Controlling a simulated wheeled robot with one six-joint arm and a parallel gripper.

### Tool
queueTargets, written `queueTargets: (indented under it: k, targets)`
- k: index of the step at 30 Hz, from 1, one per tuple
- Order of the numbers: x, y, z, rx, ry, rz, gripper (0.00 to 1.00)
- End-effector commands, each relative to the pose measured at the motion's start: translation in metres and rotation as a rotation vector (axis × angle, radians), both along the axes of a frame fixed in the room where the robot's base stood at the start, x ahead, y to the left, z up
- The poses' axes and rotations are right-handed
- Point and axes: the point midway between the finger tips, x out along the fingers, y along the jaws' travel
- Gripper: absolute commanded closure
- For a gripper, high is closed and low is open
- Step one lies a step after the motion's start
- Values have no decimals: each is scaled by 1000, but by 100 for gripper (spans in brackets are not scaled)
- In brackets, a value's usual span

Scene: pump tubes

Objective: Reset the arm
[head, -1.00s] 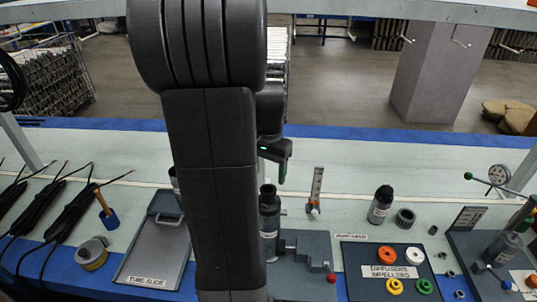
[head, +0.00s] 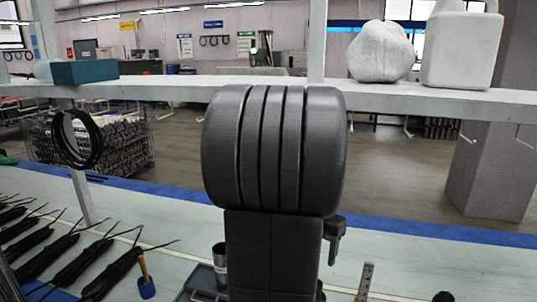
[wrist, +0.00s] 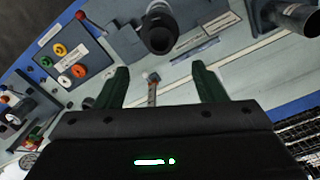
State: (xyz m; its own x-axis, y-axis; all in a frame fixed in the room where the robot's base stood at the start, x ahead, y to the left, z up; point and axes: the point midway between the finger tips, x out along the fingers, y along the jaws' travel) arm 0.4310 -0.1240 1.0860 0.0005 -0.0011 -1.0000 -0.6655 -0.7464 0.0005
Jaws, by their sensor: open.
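In the wrist view my gripper (wrist: 160,90) is open, its two green fingers apart with nothing held between them. It is above the bench (wrist: 120,20). A black pump tube (wrist: 160,32) stands beyond the fingertips, apart from them. In the head view my arm fills the middle and hides most of the gripper; a small green part of it (head: 336,226) shows at the arm's right side. A dark cup-like tube (head: 219,256) stands just left of the arm.
The shelf (head: 160,87) crosses the head view behind my arm, carrying a white bag (head: 381,50), a jug (head: 462,45) and a teal box (head: 85,72). Black cables (head: 65,262) lie on the bench at left.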

Motion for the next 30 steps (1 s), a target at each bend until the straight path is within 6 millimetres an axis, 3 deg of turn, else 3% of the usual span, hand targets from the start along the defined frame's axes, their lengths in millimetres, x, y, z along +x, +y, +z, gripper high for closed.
queueTargets:
  k: [19,30]
  targets:
    - [-2,0,-127,1,6,0,37]
    - [-1,0,-123,0,0,-191,37]
